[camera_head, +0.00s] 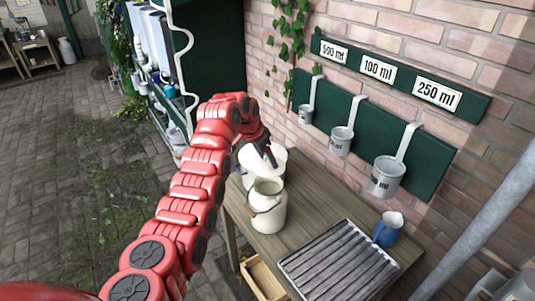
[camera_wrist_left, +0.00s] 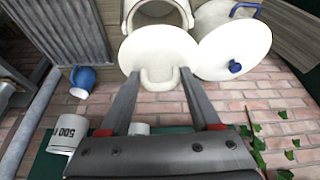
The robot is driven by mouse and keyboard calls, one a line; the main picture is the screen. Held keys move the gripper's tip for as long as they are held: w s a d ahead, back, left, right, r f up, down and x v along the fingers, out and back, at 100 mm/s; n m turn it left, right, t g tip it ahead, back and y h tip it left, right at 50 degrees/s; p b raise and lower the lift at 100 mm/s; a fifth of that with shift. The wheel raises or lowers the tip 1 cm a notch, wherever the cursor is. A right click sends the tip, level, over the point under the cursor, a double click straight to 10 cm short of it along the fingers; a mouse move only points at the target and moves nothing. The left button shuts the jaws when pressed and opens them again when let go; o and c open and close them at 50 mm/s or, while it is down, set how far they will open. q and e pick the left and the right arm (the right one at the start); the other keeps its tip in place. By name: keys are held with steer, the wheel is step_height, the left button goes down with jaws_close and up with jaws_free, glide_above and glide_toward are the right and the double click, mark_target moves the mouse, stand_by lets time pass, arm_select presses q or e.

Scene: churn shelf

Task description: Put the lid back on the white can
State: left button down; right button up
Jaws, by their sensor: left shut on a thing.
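The white can (camera_head: 268,213) stands upright on the wooden table with its round mouth uncovered. It shows at the top of the left wrist view (camera_wrist_left: 185,14), mouth toward the camera. My left gripper (camera_head: 270,157) is above and behind the can in the head view. In the left wrist view its fingers (camera_wrist_left: 160,74) are shut on the loop handle of the white lid (camera_wrist_left: 157,45). The lid is held apart from the can and overlaps part of its mouth in that view. My right gripper is not in view.
A wider white pot with a blue-knobbed lid (camera_wrist_left: 235,52) stands close beside the can. A ridged metal drainer (camera_head: 340,262) and a blue jug (camera_head: 388,229) are on the table (camera_head: 315,205). Measuring cups (camera_head: 387,177) hang on the brick wall behind.

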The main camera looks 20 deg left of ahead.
mark_target(264, 167)
arm_select(q)
steer(key=shift+f, duration=0.6)
step_height(264, 167, down, 3)
steer(key=shift+f, duration=0.1)
steer(key=shift+f+b, duration=0.65)
steer(key=shift+f, duration=0.1)
steer(key=shift+s+r+b, duration=0.1)
steer(key=shift+s+b, duration=0.05)
steer(key=shift+b, duration=0.7)
stand_by(0.6)
steer(key=shift+f+b, duration=0.2)
steer(key=shift+b, duration=0.7)
stand_by(0.7)
stand_by(0.3)
jaws_free()
